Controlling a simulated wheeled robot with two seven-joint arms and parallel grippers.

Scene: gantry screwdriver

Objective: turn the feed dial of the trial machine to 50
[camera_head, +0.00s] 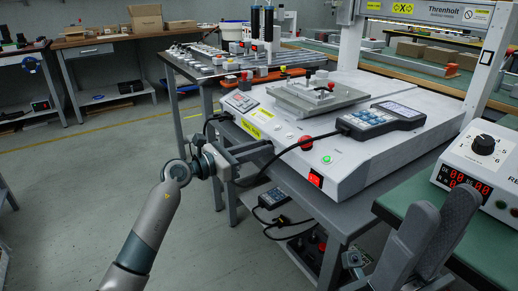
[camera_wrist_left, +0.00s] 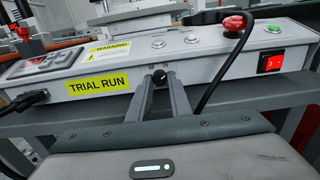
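The trial machine (camera_head: 345,160) is a white, low box on a grey stand, with a yellow TRIAL RUN label (camera_wrist_left: 97,84) on its front. A small black knob (camera_wrist_left: 159,78), apparently the feed dial, is on that front face, right of the label. Its scale and setting cannot be read. My left gripper (camera_head: 268,149) is at the front face; in the left wrist view its fingers (camera_wrist_left: 160,76) stand apart on either side of the knob. Contact with it cannot be made out. My right gripper (camera_head: 440,210) is at the lower right, fingers apart, apparently empty.
A red stop button (camera_wrist_left: 236,23), a lit green button (camera_wrist_left: 273,28) and a red switch (camera_wrist_left: 271,63) are right of the knob. A black cable (camera_wrist_left: 222,68) hangs close by. A handheld pendant (camera_head: 382,118) lies on top. Another control box with a dial (camera_head: 484,145) stands right.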

